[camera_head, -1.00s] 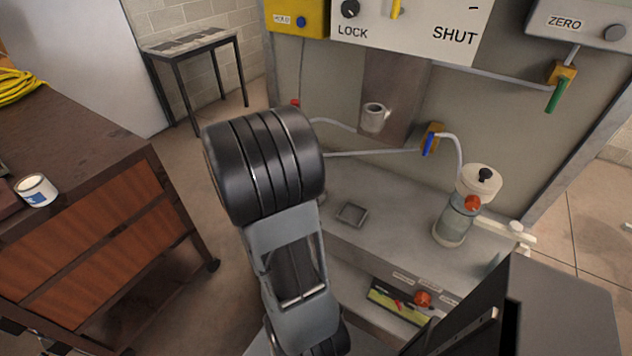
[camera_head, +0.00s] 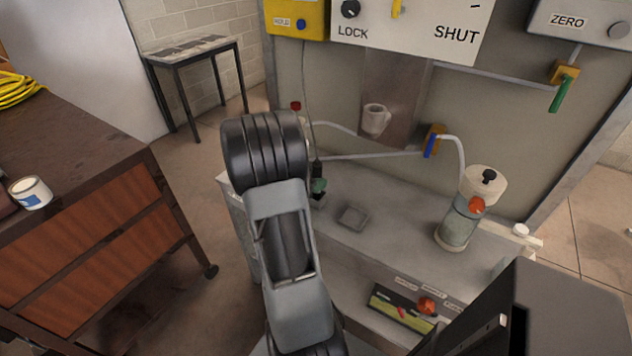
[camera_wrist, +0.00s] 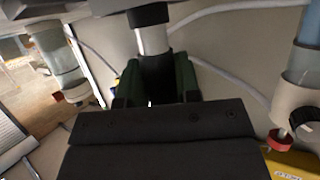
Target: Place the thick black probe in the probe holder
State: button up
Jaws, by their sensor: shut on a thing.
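In the wrist view my gripper (camera_wrist: 157,84) has dark green fingers on either side of a black probe (camera_wrist: 155,66) and is shut on it. A bright silver section of the probe (camera_wrist: 152,40) runs beyond the fingers to a dark ring or collar at the top edge. I cannot tell whether that collar is part of the probe or a holder. In the head view a green fingertip (camera_head: 319,186) shows just right of my arm, above the grey counter (camera_head: 385,228). A black probe end (camera_head: 317,168) with a thin cable stands above it. My arm hides the area to its left.
A shallow square tray (camera_head: 353,217) lies on the counter right of my gripper. A clear canister (camera_head: 458,222) with a white lid stands further right. Clear tubes (camera_wrist: 55,55) flank my gripper in the wrist view. A wooden cabinet (camera_head: 95,240) stands at the left.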

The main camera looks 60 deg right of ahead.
jog(key=shift+f, duration=0.1)
jog(key=o, duration=1)
